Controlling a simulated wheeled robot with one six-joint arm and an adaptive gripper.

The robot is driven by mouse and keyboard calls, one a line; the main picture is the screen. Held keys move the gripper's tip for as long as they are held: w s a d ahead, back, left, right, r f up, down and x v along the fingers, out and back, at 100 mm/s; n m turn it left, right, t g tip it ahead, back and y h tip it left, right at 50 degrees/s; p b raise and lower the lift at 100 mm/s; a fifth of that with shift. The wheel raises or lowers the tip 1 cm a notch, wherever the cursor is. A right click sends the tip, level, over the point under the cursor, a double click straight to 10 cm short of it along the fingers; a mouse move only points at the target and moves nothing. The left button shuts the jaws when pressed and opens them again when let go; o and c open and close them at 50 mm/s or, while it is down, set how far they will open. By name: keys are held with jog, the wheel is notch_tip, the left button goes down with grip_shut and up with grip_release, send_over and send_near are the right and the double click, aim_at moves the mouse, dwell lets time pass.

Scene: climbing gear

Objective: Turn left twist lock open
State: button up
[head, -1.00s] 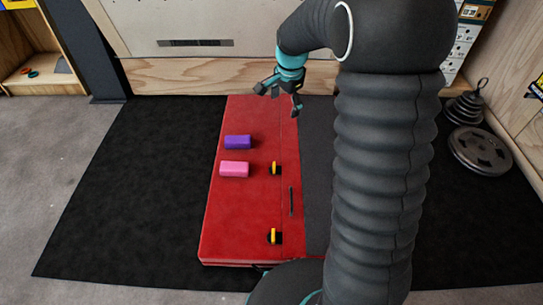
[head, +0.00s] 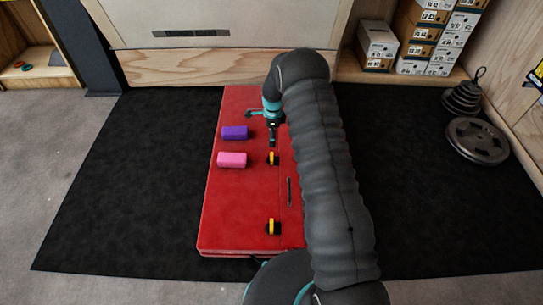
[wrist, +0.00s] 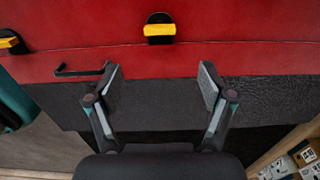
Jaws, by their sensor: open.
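A red case (head: 238,205) lies flat on the black mat. Two twist locks sit along its right edge, each a yellow handle on a black round base. In the head view, the far lock (head: 272,158) and near lock (head: 272,227) have handles parallel to that edge. In the wrist view, one lock (wrist: 159,30) is centred beyond my fingertips and the other (wrist: 10,42) is cut off at the left. My gripper (head: 271,141) is close to the far lock in the head view. Its fingers (wrist: 160,76) are spread and empty, apart from the centred lock.
A dark handle (head: 290,191) lies between the locks, and shows left of my fingers in the wrist view (wrist: 80,69). Weight plates (head: 478,140) and shoeboxes (head: 425,35) stand at the right.

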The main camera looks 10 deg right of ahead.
aim_at(272, 157)
notch_tip(272, 157, down, 13)
jog(key=shift+r, duration=0.1)
dwell(0.3)
jog(key=shift+s, duration=0.1)
jog(key=c, duration=1.2)
